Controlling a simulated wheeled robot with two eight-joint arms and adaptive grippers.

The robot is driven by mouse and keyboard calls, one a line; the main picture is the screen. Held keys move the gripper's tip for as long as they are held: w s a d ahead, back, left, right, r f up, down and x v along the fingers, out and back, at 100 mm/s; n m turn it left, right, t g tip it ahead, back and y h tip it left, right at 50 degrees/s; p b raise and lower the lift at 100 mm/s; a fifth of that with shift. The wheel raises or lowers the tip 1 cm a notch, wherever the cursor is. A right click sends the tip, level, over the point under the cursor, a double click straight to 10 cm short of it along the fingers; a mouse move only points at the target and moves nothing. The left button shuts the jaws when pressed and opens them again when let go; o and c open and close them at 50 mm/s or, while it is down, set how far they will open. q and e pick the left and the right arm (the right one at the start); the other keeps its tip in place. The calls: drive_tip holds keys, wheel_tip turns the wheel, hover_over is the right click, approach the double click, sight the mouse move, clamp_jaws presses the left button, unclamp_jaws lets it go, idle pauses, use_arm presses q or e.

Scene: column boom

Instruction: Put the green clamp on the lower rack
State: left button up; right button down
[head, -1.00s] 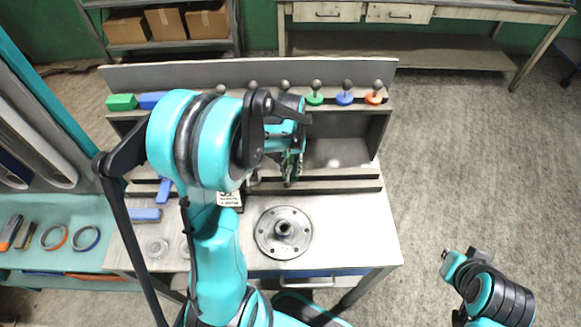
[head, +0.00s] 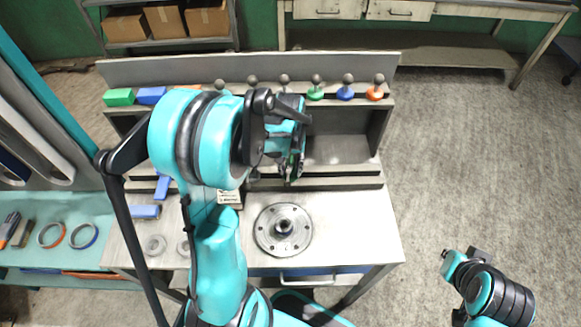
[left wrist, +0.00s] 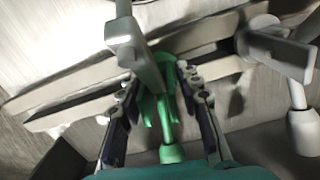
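The green clamp (left wrist: 165,95) shows between the two fingers of my left gripper (left wrist: 160,82) in the left wrist view. The fingers are drawn in on both sides of it; a grey bar partly covers it. In the head view my left gripper (head: 292,168) is in front of the rack's lower compartments, with a sliver of green between its fingers. The lower rack (head: 335,183) is the stepped ledge along the back of the bench; my left arm hides much of its left part. My right gripper (head: 462,258) is far off at the lower right, its fingers unclear.
The upper ledge carries a green block (head: 119,97), a blue block (head: 151,95) and several knobs with coloured bases. A blue clamp (head: 162,187) is left of my arm. A round metal flange (head: 283,231) lies on the bench (head: 355,225). Grey posts stand close to the left fingers.

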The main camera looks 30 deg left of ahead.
sight(290, 160)
use_arm(q)
drive_tip(key=shift+r, duration=0.1)
drive_tip(key=shift+r+p, duration=2.8)
drive_tip(key=shift+r, duration=0.9)
drive_tip(key=o, duration=0.6)
drive_tip(key=shift+c, duration=0.2)
